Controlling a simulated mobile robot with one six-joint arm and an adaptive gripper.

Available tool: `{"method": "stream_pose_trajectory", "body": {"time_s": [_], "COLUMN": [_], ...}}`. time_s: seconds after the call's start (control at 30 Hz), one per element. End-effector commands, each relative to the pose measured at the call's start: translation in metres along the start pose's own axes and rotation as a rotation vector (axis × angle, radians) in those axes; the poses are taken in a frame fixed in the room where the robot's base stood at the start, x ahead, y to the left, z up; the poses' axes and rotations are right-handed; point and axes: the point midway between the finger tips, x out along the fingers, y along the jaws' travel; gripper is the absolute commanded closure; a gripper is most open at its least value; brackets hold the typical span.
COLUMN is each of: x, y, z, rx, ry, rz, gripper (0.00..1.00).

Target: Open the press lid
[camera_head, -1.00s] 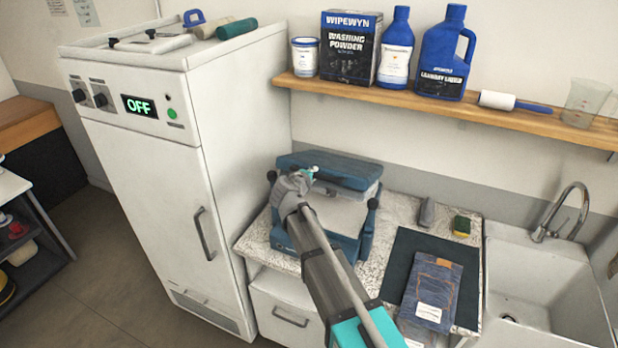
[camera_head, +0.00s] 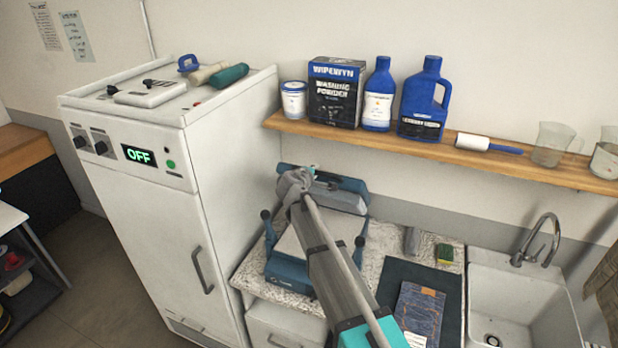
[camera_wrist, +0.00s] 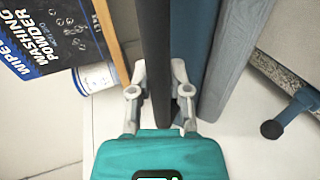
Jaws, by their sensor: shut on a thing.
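The blue press (camera_head: 285,275) stands on the counter beside the white cabinet. Its lid (camera_head: 350,186) is raised and tilted back toward the wall, and the pale lower plate (camera_head: 290,242) is uncovered. My gripper (camera_head: 308,174) is at the lid's upper front edge, partly hidden behind my own wrist. In the wrist view, my gripper (camera_wrist: 159,70) is shut on a dark bar (camera_wrist: 154,45) along the lid, with the blue lid (camera_wrist: 187,40) right beside it. My arm hides part of the press's right side.
The shelf (camera_head: 400,152) above holds washing powder (camera_head: 335,95), bottles and a lint roller (camera_head: 485,144). The tall cabinet (camera_head: 140,225) is close on the left. Folded denim (camera_head: 418,310), a sponge (camera_head: 444,254) and the sink (camera_head: 500,290) are on the right.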

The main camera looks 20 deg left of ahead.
Motion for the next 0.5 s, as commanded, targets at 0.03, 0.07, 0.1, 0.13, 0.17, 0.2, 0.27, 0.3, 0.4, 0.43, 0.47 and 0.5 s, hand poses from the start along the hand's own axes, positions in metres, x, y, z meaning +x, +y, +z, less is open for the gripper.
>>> {"method": "stream_pose_trajectory", "body": {"time_s": [0.03,0.07,0.1,0.13,0.17,0.2,0.27,0.3,0.4,0.43,0.47,0.5], "x": [0.004,0.006,0.008,0.01,0.012,0.014,0.017,0.018,0.021,0.021,0.022,0.022], "y": [0.012,0.015,0.019,0.022,0.025,0.028,0.032,0.034,0.037,0.038,0.039,0.039], "z": [-0.001,-0.001,-0.001,-0.001,-0.001,-0.001,-0.001,-0.001,-0.001,-0.001,-0.001,-0.001], "rx": [0.001,0.001,0.001,0.0,0.0,0.0,0.0,0.0,0.0,0.0,0.0,0.0], "ry": [0.0,-0.001,-0.001,-0.001,-0.001,0.0,0.0,0.001,0.002,0.002,0.002,0.002], "rz": [0.0,0.0,0.0,0.0,0.0,0.0,0.0,0.0,0.0,0.0,0.0,0.0], "gripper": [1.0,1.0,1.0,1.0,1.0,1.0,1.0,1.0,1.0,1.0,1.0,1.0]}}
